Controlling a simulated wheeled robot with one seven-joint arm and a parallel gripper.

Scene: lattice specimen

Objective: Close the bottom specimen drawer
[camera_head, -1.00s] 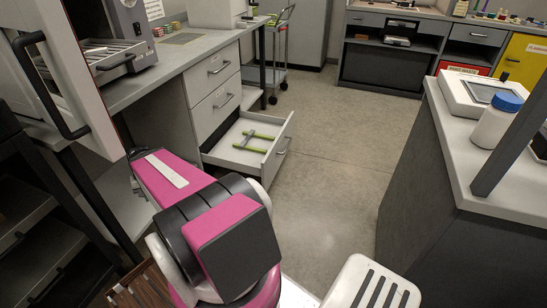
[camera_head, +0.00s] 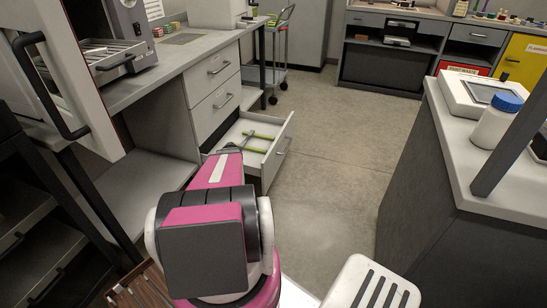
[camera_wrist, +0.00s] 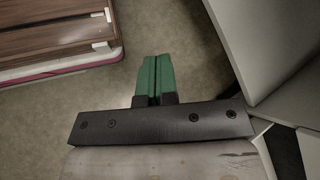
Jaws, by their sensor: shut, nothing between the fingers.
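The bottom specimen drawer (camera_head: 272,167) stands pulled out from the grey cabinet, below two shut drawers (camera_head: 212,110). Its front panel and bar handle face right in the head view. A green and grey item (camera_head: 258,136) lies inside it. My arm reaches toward the drawer, and its dark far end overlaps the drawer's near left side in the head view; contact cannot be told. My gripper (camera_wrist: 157,62) shows green fingers pressed together in the wrist view, empty, above bare floor. Pale panels (camera_wrist: 285,95) stand to its right, apart from the fingertips.
The floor (camera_head: 330,150) right of the drawer is clear. A grey counter (camera_head: 450,150) with a blue-capped bottle (camera_head: 495,122) bounds the right side. A trolley (camera_head: 275,50) stands behind the cabinet. An open lower shelf (camera_head: 135,185) lies left of the drawer.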

